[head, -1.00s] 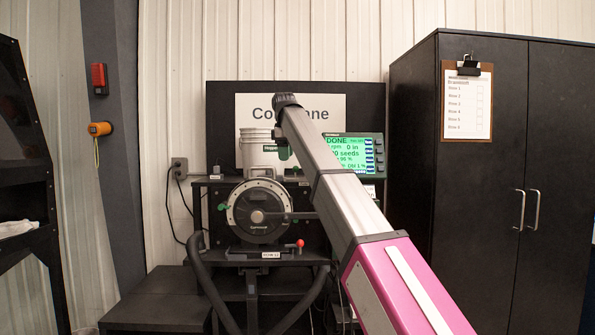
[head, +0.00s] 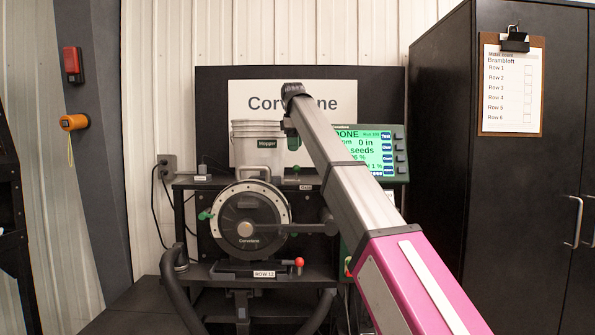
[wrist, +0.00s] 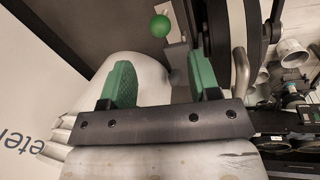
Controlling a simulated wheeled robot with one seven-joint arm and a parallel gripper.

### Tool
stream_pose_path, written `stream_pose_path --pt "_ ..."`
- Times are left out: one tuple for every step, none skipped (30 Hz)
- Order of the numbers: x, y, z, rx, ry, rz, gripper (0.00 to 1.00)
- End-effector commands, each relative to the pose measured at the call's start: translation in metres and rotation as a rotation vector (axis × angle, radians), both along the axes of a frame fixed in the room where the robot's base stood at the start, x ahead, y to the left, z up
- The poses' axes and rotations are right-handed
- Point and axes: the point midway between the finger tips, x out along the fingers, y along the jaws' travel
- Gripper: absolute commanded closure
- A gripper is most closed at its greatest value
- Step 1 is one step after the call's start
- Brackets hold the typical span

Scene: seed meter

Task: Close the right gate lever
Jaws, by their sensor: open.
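My gripper (head: 291,138) is at the end of my raised arm in the head view, in front of the seed meter and right of the white hopper bucket (head: 256,145). In the wrist view its green-padded fingers (wrist: 160,80) are apart with nothing held between them. A green ball knob (wrist: 160,26) shows beyond the fingertips, apart from them, beside a light plate. It seems to be the small green knob (head: 296,169) below my gripper in the head view, likely the right gate lever. The lever's stem is mostly hidden.
The round meter disc (head: 247,222) has a green handle (head: 205,215) at its left. A red-knobbed lever (head: 299,263) stands below it. The lit monitor (head: 365,150) is behind my arm, and a dark cabinet (head: 455,200) stands at the right.

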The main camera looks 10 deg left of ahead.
Motion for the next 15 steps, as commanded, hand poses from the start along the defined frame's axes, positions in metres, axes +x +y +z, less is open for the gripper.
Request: stream_pose_path --pt "0.000 -0.001 -0.008 0.000 0.001 0.000 0.44" --pt "0.001 -0.001 -0.012 0.000 0.001 0.000 0.44" --pt "0.002 -0.001 -0.019 0.000 0.000 0.000 0.44" --pt "0.003 -0.001 -0.024 0.000 0.000 0.000 0.44" --pt "0.004 -0.001 -0.029 0.000 0.001 0.000 0.44" --pt "0.006 -0.001 -0.037 -0.001 0.002 0.000 0.44" --pt "0.007 -0.001 -0.042 -0.001 0.002 0.000 0.44" --pt "0.008 -0.001 -0.048 0.000 0.001 0.000 0.44" --pt "0.009 -0.001 -0.054 0.000 0.000 -0.001 0.44" --pt "0.010 -0.001 -0.059 0.000 0.000 -0.001 0.44" --pt "0.011 -0.001 -0.064 0.000 0.001 -0.001 0.44" --pt "0.012 -0.001 -0.070 -0.001 0.001 -0.001 0.44" --pt "0.013 -0.001 -0.074 -0.001 0.001 -0.001 0.44" --pt "0.014 0.000 -0.078 0.000 0.001 -0.001 0.44" --pt "0.015 0.000 -0.082 0.000 0.000 -0.001 0.44"
